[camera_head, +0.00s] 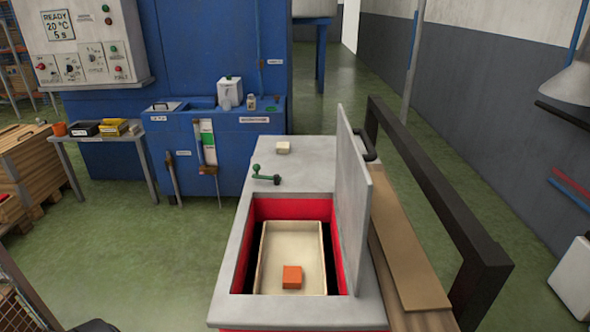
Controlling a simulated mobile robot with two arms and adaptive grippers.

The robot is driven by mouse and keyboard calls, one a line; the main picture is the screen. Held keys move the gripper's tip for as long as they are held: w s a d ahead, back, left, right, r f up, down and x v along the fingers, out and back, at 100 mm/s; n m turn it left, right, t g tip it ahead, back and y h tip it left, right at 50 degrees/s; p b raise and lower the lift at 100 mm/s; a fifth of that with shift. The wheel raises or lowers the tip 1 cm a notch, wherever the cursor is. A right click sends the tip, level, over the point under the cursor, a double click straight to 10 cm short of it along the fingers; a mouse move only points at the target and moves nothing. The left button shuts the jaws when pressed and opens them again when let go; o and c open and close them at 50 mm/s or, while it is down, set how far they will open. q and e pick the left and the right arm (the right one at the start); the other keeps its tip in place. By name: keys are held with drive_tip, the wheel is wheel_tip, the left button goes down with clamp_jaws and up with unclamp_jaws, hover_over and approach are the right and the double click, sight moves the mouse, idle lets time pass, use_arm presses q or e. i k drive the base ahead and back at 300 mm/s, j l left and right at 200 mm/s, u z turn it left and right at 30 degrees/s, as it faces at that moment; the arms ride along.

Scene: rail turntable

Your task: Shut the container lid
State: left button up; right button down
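The container (230,290) is a grey-topped chest with a red-lined opening, in the lower middle of the head view. Its grey lid (352,205) stands open, about upright, along the right side of the opening. A dark handle (366,145) shows on the lid's far right side. Inside the opening sits a cream tray (290,228) with an orange block (292,277) in it. Neither of my grippers can be made out in this view.
A black bar frame (440,190) and a brown board (405,245) stand right of the lid. A green lever (264,176) and a small pale block (283,148) are on the top behind the opening. A blue machine (210,50) stands behind.

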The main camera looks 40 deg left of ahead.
sight(354, 186)
drive_tip(key=i+l+u, duration=0.2)
drive_tip(key=l+u, duration=0.25)
drive_tip(key=i+l+u, duration=0.15)
drive_tip(key=l+u, duration=0.25)
drive_tip(key=i+l+u, duration=0.1)
drive_tip(key=l+u, duration=0.2)
drive_tip(key=u, duration=0.15)
drive_tip(key=l+u, duration=0.4)
